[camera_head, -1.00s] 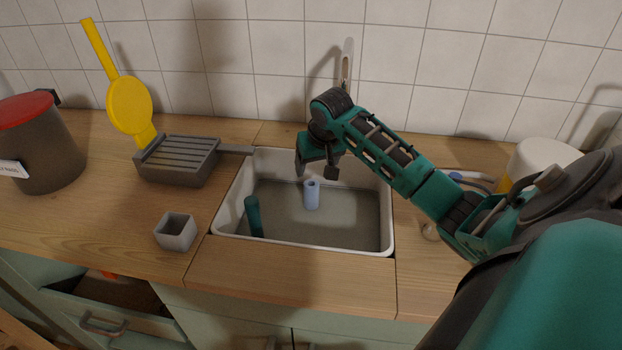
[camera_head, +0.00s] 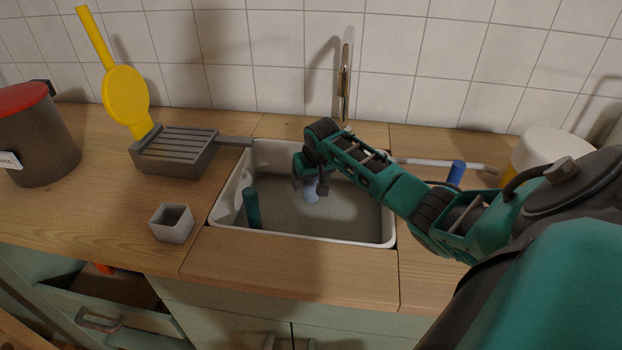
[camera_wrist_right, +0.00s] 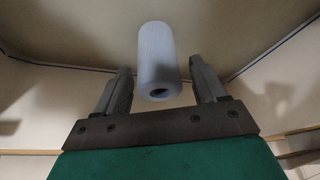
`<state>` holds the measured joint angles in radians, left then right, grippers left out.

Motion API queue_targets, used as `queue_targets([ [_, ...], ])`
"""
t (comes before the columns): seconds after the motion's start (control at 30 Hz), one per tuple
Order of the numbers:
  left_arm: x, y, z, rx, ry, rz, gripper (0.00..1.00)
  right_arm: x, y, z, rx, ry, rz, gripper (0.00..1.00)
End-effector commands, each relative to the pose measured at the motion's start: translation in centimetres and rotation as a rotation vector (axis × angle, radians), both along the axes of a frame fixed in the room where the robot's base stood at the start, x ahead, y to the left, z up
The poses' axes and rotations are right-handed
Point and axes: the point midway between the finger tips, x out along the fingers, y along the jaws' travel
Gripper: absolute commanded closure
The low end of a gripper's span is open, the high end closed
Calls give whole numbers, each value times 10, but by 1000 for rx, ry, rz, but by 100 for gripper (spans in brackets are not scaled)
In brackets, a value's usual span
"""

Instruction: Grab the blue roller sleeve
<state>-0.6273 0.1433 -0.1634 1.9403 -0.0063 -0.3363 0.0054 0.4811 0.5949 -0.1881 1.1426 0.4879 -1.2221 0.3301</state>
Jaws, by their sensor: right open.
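The pale blue roller sleeve (camera_head: 311,196) stands in the sink (camera_head: 300,237), partly hidden by my right gripper (camera_head: 309,187). In the right wrist view the sleeve (camera_wrist_right: 157,50) is a smooth hollow cylinder, with its open end towards my gripper. My right gripper is open, with a finger to either side of the sleeve's near end. Gaps show between the fingers and the sleeve. My left gripper is not in view.
A dark green cylinder (camera_head: 252,208) stands in the sink's left part. A tap (camera_head: 344,85) rises behind. A grey square cup (camera_head: 171,222) and a ridged grey tray (camera_head: 174,152) sit left; a darker blue cylinder (camera_head: 456,172) is on the right counter.

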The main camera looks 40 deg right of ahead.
Motion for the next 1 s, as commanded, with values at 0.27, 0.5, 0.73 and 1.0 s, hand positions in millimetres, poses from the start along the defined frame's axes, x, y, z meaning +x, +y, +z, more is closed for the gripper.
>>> queue_targets([
  [0.27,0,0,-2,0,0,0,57,2,-1,-6,0,0,0,29],
  [0.5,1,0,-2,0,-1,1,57,2,-1,-6,0,0,0,45],
  [0.73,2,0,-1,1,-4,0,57,2,-1,-6,-1,-1,0,67],
  [1.0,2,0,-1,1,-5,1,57,2,-1,-6,-1,-1,0,84],
])
